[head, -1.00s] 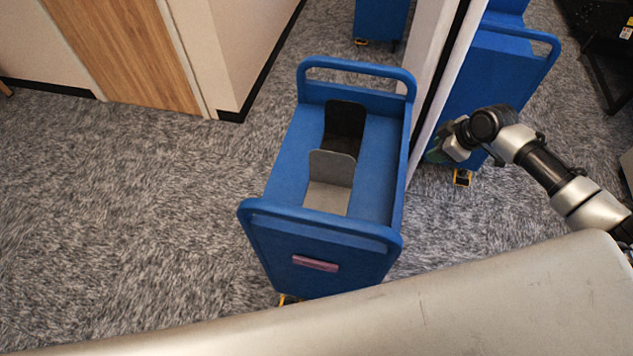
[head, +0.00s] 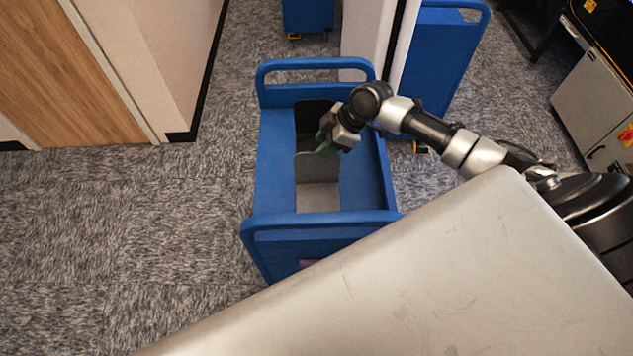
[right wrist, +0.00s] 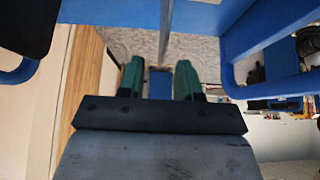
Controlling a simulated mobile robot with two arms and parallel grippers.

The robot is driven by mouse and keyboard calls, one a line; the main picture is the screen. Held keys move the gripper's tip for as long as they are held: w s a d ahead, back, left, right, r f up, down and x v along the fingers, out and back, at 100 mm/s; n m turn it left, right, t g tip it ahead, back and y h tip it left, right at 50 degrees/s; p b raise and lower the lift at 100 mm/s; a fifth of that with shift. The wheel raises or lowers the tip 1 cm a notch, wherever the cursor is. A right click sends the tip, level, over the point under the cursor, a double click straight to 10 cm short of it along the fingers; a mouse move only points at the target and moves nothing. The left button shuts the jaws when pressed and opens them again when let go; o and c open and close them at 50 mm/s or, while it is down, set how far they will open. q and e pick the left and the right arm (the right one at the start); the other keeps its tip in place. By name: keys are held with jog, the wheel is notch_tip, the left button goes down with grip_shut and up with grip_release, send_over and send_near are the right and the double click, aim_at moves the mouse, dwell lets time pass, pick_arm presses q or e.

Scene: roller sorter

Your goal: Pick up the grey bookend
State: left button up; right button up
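The grey bookend (head: 315,171) stands on the blue cart's top shelf in the head view, upright plate at the back and flat base toward me. My right gripper (head: 325,145) is over the cart, close to the bookend's top edge and partly in front of it; I cannot tell whether they touch. In the right wrist view its two green fingers (right wrist: 160,70) are apart, with nothing clearly held between them. A thin grey upright strip (right wrist: 165,32) shows beyond the fingers, possibly the bookend edge-on. My left gripper is not in view.
The blue cart (head: 272,165) has raised handles at both ends. A black bookend (head: 305,122) stands behind the grey one. A second blue cart (head: 437,62) stands beyond a white partition (head: 366,40). Carpet (head: 120,230) to the left is clear.

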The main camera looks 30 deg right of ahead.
jog(key=p+x, duration=0.1)
jog(key=x, duration=0.3)
jog(key=shift+f, duration=0.15)
jog(key=shift+s+d, duration=0.1)
grip_shut()
dwell(1.1)
